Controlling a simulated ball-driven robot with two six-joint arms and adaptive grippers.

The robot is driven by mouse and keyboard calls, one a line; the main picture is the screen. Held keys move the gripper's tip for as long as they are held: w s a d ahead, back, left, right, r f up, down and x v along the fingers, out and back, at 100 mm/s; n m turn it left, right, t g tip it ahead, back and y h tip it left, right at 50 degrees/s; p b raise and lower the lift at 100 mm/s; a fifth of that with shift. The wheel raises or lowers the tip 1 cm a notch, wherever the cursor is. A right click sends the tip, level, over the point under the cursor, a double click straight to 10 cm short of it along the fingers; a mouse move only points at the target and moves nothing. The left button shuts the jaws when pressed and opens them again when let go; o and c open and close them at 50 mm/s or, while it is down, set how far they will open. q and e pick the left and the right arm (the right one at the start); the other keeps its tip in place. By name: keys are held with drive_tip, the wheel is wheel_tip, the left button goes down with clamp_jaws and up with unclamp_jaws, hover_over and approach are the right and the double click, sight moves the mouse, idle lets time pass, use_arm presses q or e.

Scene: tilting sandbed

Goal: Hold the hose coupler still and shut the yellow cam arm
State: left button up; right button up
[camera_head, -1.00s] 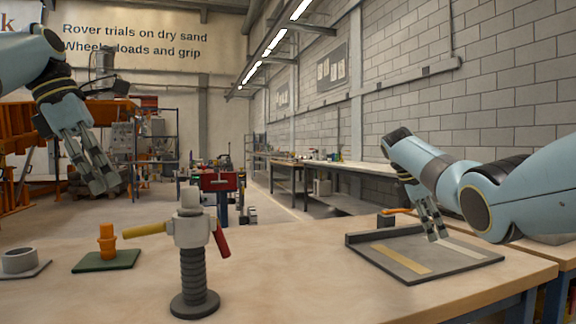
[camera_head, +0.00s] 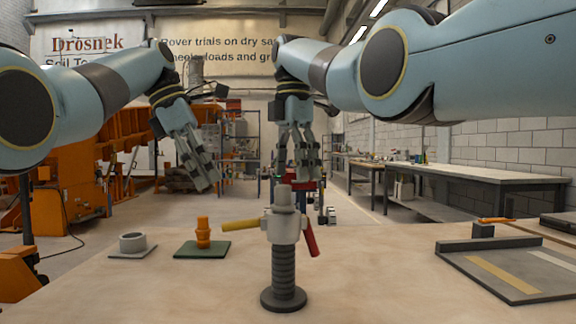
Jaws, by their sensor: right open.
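The hose coupler (camera_head: 283,228) is a pale grey body on a black ribbed hose, upright on a round base near the front middle of the bench. Its yellow cam arm (camera_head: 240,225) sticks out to the left, nearly level. A red cam arm (camera_head: 311,238) hangs down along its right side. My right gripper (camera_head: 306,176) is open and empty, fingers down; it appears just above the coupler's top in the picture, with no contact visible. My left gripper (camera_head: 205,183) looks open and empty, up and left of the coupler, above the yellow arm's level.
A grey ring on a pad (camera_head: 133,243) and an orange fitting (camera_head: 203,232) on a green pad (camera_head: 202,250) lie left of the coupler. The bench between coupler and tray is clear.

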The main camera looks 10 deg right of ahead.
sight(288, 222)
drive_tip(key=shift+s+a+r, duration=0.1)
drive_tip(key=shift+s+a, duration=0.05)
drive_tip(key=shift+a, duration=0.35)
drive_tip(key=shift+a+f, duration=0.1)
drive_tip(key=shift+f, duration=0.15)
wheel_tip(288, 222, down, 10)
drive_tip(key=shift+f, duration=0.1)
drive_tip(key=shift+c, duration=0.3)
